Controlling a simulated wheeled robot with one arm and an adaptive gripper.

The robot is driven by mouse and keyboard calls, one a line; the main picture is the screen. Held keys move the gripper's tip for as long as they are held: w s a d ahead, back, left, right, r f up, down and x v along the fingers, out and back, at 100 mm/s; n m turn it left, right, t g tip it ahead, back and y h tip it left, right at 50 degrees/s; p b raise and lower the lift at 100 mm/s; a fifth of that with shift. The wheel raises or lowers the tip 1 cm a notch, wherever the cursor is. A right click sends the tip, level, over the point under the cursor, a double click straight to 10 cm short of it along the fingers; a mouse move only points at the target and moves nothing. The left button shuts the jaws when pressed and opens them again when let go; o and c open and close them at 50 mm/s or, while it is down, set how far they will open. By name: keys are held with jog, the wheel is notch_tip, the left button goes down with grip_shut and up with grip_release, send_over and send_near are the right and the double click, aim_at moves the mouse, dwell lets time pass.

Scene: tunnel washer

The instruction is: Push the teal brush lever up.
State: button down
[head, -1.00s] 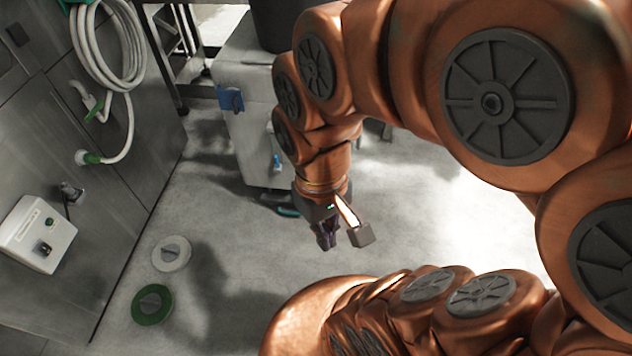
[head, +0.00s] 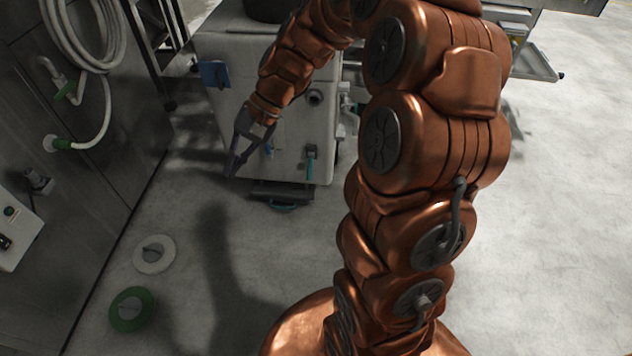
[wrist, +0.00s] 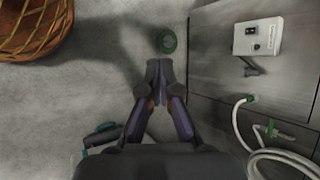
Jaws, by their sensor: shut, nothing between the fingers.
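A grey machine (head: 222,105) stands at the back. On its front face a short teal lever (head: 309,168) hangs down from a dark bracket. A second teal part, a low loop (head: 283,207), sits at its foot near the floor; I cannot tell for certain which is the brush lever. My gripper (head: 231,171) is shut and empty, pointing down in front of the machine's left side, left of and apart from both teal parts. In the wrist view my closed fingertips (wrist: 159,68) point over bare floor, and a teal edge (wrist: 104,128) shows at lower left, partly hidden.
A blue box (head: 214,74) and a small blue handle (head: 268,152) are on the machine. A steel wall with a white hose (head: 107,115) runs along the left. A white disc (head: 154,254) and a green disc (head: 131,309) lie on the floor. The floor at right is clear.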

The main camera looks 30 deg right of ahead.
jog(key=w+d+f+m+t+y+b, duration=0.2)
jog(key=w+d+f+m+t+b, duration=0.25)
jog(key=w+f, duration=0.5)
jog(key=m+t+h+b, duration=0.1)
jog(key=m+t+b, duration=0.4)
jog(key=m+b, duration=0.45)
send_over(310, 169)
jog(key=s+a+b, duration=0.2)
jog(key=s+a, duration=0.1)
jog(key=s, duration=0.2)
notch_tip(310, 169, down, 25)
jog(key=n, duration=0.1)
jog(key=s+d+f+m+t+h+b, duration=0.2)
jog(key=s+d+f+m+b, duration=0.1)
jog(key=d+f, duration=0.8)
jog(key=shift+d+f+m, duration=0.25)
jog(key=shift+d+m, duration=0.05)
jog(key=w+a+b, duration=0.4)
jog(key=w+a, duration=0.2)
jog(key=shift+w+a+f, duration=0.35)
jog(key=shift+f, duration=0.1)
